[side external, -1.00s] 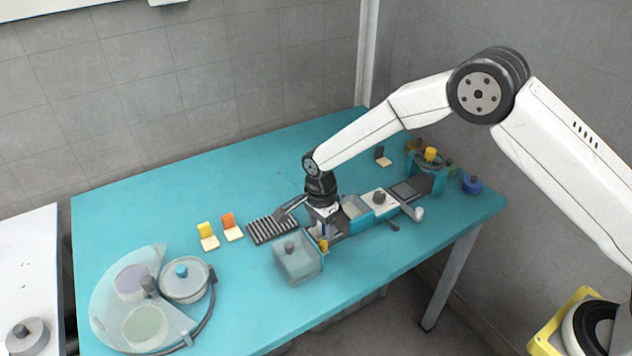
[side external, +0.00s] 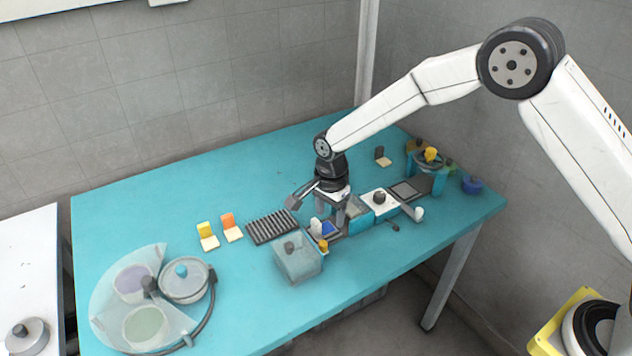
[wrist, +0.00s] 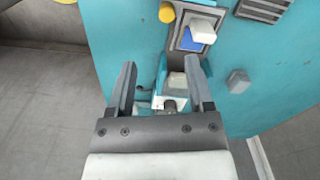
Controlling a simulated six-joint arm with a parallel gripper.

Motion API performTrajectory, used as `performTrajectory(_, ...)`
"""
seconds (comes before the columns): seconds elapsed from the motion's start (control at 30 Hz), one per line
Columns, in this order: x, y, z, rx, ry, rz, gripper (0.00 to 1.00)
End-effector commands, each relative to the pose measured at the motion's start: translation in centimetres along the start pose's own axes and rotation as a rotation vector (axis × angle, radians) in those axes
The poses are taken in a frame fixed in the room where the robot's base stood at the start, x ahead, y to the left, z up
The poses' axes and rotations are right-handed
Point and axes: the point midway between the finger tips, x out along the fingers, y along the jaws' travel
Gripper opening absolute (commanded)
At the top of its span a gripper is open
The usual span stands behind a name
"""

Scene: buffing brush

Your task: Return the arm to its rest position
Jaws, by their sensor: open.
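My gripper (side external: 337,210) is open and empty above the row of stations on the teal table. In the wrist view its two fingers (wrist: 160,85) stand apart with nothing held between them. A white-handled piece with a blue face (side external: 323,228) rests on a dark station just left of and below my gripper. It also shows in the wrist view (wrist: 201,33), beyond the fingertips and apart from them. I cannot tell for certain that this piece is the buffing brush.
A clear box (side external: 298,262) with a dark knob and a slatted rack (side external: 272,227) stand close on the left. A white block with a dark knob (side external: 379,200) and a teal holder (side external: 427,180) stand to the right. The table's back left (side external: 200,195) is clear.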

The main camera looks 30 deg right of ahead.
Motion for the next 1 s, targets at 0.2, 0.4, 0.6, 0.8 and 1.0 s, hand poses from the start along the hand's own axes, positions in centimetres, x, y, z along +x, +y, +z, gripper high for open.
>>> performTrajectory(0.2, -3.0, 3.3, -2.3, -0.217, 0.008, -0.042, 0.67)
performTrajectory(0.4, -5.3, 7.3, -4.2, -0.448, 0.03, -0.08, 0.67)
performTrajectory(0.6, -7.1, 11.8, -5.6, -0.678, 0.065, -0.114, 0.67)
performTrajectory(0.8, -8.3, 16.6, -6.6, -0.908, 0.111, -0.138, 0.67)
performTrajectory(1.0, -8.8, 21.3, -7.0, -1.122, 0.164, -0.15, 0.67)
